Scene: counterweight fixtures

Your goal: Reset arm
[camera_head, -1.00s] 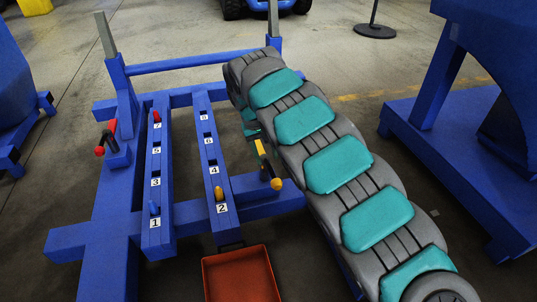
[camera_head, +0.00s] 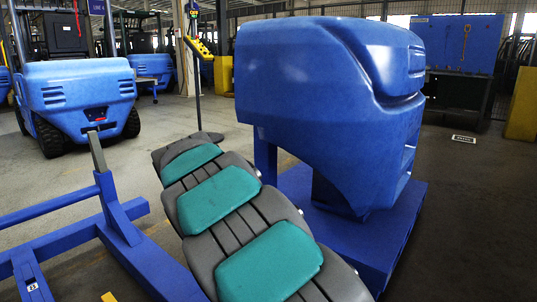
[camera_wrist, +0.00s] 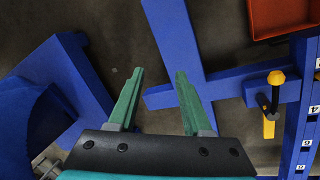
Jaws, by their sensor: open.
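My gripper (camera_wrist: 159,72) shows in the wrist view with its two green fingers apart and nothing between them. It hangs over dark floor beside blue beams. My arm, grey with teal pads, reaches across the lower middle of the head view; the gripper is not visible there. The blue fixture frame (camera_head: 66,240) is at lower left in the head view, mostly cut off. In the wrist view its numbered rail (camera_wrist: 305,125) is at the right edge, with a yellow-and-black handle (camera_wrist: 271,100) left of it. The gripper touches neither.
A large blue counterweight (camera_head: 320,90) stands on a blue platform (camera_head: 400,235) right of my arm. A post with a yellow control box (camera_head: 199,46) and a blue forklift (camera_head: 80,90) stand behind. An orange tray (camera_wrist: 280,18) is at the wrist view's top right. Open floor lies at back left.

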